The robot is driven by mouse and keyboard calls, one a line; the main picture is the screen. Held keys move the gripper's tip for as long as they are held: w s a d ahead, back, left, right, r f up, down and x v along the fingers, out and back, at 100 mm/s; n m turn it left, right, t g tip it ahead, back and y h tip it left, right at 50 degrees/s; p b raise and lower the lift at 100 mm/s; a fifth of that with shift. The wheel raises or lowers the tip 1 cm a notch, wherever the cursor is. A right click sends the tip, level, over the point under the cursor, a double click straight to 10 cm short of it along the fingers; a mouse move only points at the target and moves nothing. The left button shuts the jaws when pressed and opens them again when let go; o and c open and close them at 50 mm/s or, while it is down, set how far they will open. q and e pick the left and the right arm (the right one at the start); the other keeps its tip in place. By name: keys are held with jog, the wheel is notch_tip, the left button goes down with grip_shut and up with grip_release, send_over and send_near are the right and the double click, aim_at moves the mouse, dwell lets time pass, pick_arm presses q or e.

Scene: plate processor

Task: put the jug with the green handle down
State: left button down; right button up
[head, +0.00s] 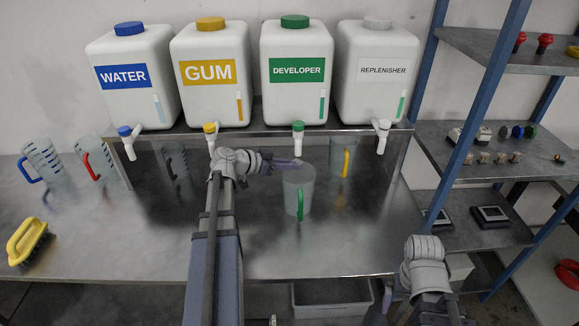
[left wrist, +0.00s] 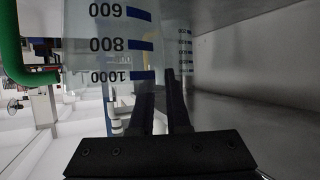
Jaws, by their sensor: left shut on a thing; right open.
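The jug with the green handle (head: 299,190) is upright below the developer canister's tap, at or just above the steel counter; I cannot tell whether it touches. Its green handle faces me. My left gripper (head: 290,164) reaches in from the left and is shut on the jug's upper rim. In the left wrist view the jug's wall (left wrist: 110,40) with its volume marks fills the upper part, and the fingers (left wrist: 160,100) close on it.
Canisters of water (head: 125,80), gum (head: 211,75), developer (head: 297,70) and replenisher (head: 376,75) stand on a raised shelf with taps. Jugs with blue (head: 42,160), red (head: 97,160) and yellow (head: 344,156) handles and a yellow brush (head: 27,242) stand on the counter. The front right counter (head: 340,250) is clear.

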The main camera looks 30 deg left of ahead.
pick_arm(q)
jog(key=c, duration=0.9)
grip_release()
jog(key=shift+o, duration=0.2)
jog(key=shift+r, duration=0.1)
jog(key=shift+s+a+r+p, duration=0.15)
jog(key=shift+s+p, duration=0.1)
jog(key=shift+p, duration=0.05)
jog(key=p+v, duration=0.4)
jog(key=v, duration=0.7)
jog(key=shift+s+a, duration=0.15)
